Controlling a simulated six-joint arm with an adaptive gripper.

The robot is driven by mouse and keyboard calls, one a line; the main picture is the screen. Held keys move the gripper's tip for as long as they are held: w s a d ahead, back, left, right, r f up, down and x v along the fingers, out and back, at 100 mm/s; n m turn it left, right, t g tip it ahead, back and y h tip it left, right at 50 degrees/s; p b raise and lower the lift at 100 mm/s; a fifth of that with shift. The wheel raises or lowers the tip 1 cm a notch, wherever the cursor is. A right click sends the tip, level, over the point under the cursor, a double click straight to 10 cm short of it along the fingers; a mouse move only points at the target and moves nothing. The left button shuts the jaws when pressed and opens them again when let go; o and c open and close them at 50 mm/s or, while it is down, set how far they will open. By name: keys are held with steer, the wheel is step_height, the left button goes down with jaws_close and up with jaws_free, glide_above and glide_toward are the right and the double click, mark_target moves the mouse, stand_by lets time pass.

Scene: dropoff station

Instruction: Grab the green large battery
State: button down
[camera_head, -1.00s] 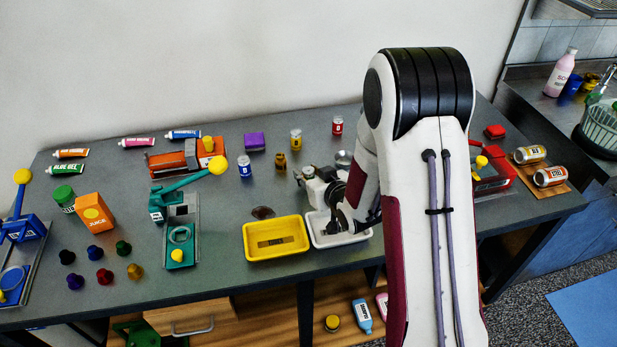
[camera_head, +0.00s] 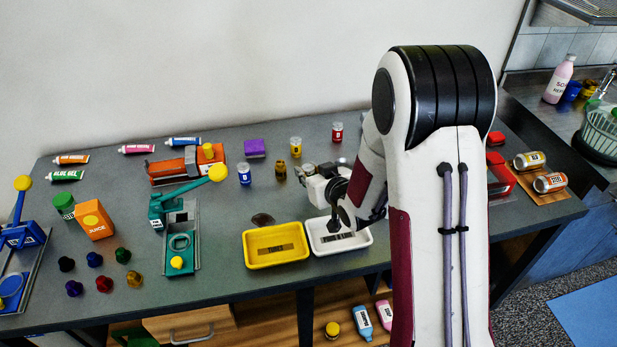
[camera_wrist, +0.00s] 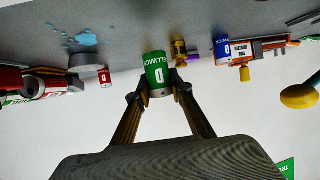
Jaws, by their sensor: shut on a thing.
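The green large battery (camera_wrist: 156,73), a cylinder lettered D, sits between the two fingertips of my gripper (camera_wrist: 157,92) in the wrist view, where the picture is upside down. The fingers are shut on its sides. In the head view my gripper (camera_head: 307,175) is over the middle of the bench, beyond the trays. The battery's green side cannot be made out there, and I cannot tell whether it touches the bench.
A blue battery (camera_head: 244,172), a small gold battery (camera_head: 281,171), a yellow battery (camera_head: 295,148) and a red one (camera_head: 337,132) stand nearby. A yellow tray (camera_head: 297,257) and a white tray (camera_head: 354,246) lie in front. A teal-handled device (camera_head: 160,208) stands at left.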

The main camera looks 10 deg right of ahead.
mark_target(309, 167)
steer(key=shift+r, duration=3.35)
